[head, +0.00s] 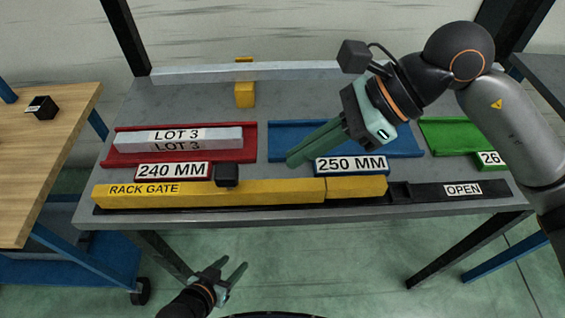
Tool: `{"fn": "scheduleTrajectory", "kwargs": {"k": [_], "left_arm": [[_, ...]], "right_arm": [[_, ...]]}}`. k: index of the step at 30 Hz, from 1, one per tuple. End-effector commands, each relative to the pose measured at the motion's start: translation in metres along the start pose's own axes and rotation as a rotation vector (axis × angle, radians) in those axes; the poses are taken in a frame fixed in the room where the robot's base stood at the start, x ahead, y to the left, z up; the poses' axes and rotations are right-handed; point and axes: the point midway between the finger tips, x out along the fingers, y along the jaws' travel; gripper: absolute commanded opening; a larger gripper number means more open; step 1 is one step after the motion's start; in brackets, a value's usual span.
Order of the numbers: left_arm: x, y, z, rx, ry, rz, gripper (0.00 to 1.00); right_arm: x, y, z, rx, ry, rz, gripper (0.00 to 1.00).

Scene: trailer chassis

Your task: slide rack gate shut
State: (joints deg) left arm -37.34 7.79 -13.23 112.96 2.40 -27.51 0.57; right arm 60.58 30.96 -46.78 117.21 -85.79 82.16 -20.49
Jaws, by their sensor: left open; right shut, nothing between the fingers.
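The rack gate (270,191) is a long yellow bar lying in a black track (425,192) along the table's front edge. It covers the left and middle of the track, with a seam right of its middle. A black knob (227,175) stands on the gate's left half. The track's right end is bare and shows an OPEN label (463,190). My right gripper (292,163) is shut and empty, its fingertips above the blue tray, behind the gate and right of the knob. My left gripper (233,264) is open and empty, low in front of the table, apart from the gate.
A red tray (112,150) marked 240 MM holds a grey LOT 3 bar (178,138). A blue tray (400,142) marked 250 MM and a green tray (450,130) stand to its right. A yellow block (244,95) stands behind. A wooden bench (40,150) is at left.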

Motion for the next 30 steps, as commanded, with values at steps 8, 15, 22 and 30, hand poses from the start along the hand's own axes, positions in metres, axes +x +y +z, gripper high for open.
{"fn": "scheduleTrajectory", "kwargs": {"k": [8,15,22,30], "left_arm": [[0.001,-0.001,-0.004,0.004,0.01,0.0,0.5],[0.002,-0.001,-0.003,0.004,0.008,-0.001,0.5],[0.002,-0.002,-0.002,0.004,0.006,-0.002,0.5],[0.002,-0.002,-0.002,0.004,0.006,-0.003,0.5]], "right_arm": [[-0.052,0.0,0.0,0.001,0.001,0.0,0.0],[-0.066,0.0,0.0,0.0,0.001,0.002,0.0],[-0.066,0.0,0.0,0.0,0.001,0.002,0.0],[-0.065,0.0,0.0,0.0,0.001,0.002,0.0]]}}
